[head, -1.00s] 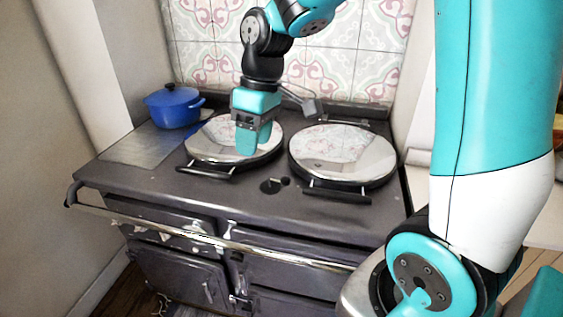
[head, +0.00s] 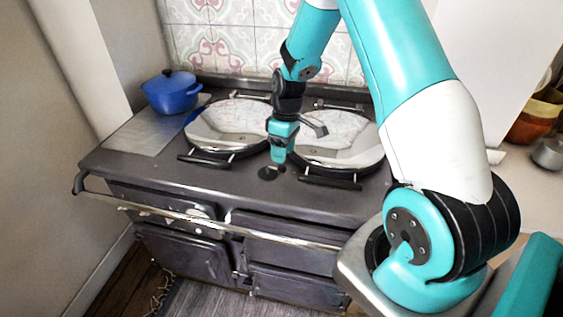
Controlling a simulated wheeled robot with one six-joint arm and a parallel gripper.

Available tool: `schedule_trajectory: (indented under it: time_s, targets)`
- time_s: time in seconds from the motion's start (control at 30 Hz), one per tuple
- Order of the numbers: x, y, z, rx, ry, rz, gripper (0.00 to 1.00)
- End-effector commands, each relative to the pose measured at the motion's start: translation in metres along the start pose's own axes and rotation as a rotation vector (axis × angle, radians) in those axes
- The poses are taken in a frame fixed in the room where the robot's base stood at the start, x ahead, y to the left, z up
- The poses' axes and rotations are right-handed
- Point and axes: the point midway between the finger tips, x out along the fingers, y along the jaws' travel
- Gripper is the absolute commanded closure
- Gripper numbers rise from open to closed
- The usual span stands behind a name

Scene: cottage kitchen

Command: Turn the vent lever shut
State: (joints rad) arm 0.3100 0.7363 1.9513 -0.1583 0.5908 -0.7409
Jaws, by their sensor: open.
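The vent lever is a small dark piece on a round dark plate (head: 268,173) on the stove top, between the fronts of the two round lids in the head view. My gripper (head: 278,158) is teal and points down just above and slightly right of the plate. Its fingers overlap the lever's area in the picture, so the lever's angle is hard to make out. I cannot tell whether the fingers touch it. My gripper is open, with nothing seen between its fingers.
The dark range stove (head: 228,200) has a left lid (head: 225,125) and a right lid (head: 330,150) close to my gripper. A blue pot (head: 172,92) stands at the back left. A rail (head: 190,214) runs along the stove's front. Bowls (head: 535,118) stand at the right.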

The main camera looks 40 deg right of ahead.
Motion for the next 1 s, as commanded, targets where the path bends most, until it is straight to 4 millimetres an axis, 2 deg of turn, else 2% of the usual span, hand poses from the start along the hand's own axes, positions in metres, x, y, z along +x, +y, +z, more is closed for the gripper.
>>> schedule_trajectory:
  time_s: [0.1,0.3,0.67,0.8,0.9,1.0]
  targets:
    - [0.022,-0.001,0.001,0.0,-0.003,-0.003,0.46]
    - [0.044,0.0,0.0,0.0,-0.001,0.0,0.46]
    - [0.05,0.0,0.0,0.0,0.0,0.001,0.46]
    - [0.05,0.0,0.0,0.001,0.001,0.001,0.76]
    - [0.05,0.0,0.0,0.0,0.001,0.001,0.94]
    - [0.05,0.0,0.0,0.001,0.001,0.001,0.95]
